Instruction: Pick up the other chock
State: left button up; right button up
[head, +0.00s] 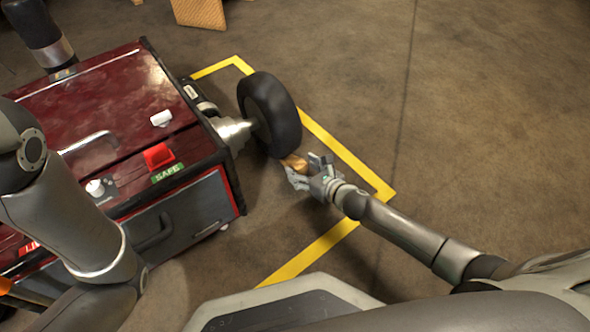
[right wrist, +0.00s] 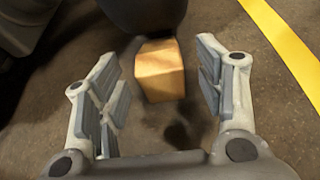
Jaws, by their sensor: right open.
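An orange-brown wooden chock (head: 294,162) lies on the floor against the near side of the black wheel (head: 270,113). My right gripper (head: 308,172) is right beside it. In the right wrist view the chock (right wrist: 159,70) shows between and just beyond the open fingers (right wrist: 162,95), which do not touch it. The wheel (right wrist: 145,14) stands directly behind it there. My left arm comes in at the left of the head view, but its fingers are not clearly seen.
A dark red cart (head: 110,110) with a green SAFE label (head: 167,172) stands left of the wheel. Yellow floor lines (head: 340,150) run around the wheel. A wooden block (head: 200,12) stands at the top. The floor at the right is clear.

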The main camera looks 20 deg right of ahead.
jog(key=shift+w+a+f, duration=0.15)
jog(key=shift+w+a, duration=0.05)
jog(key=shift+w, duration=0.25)
jog(key=shift+c, duration=0.4)
jog(key=c, duration=1.1)
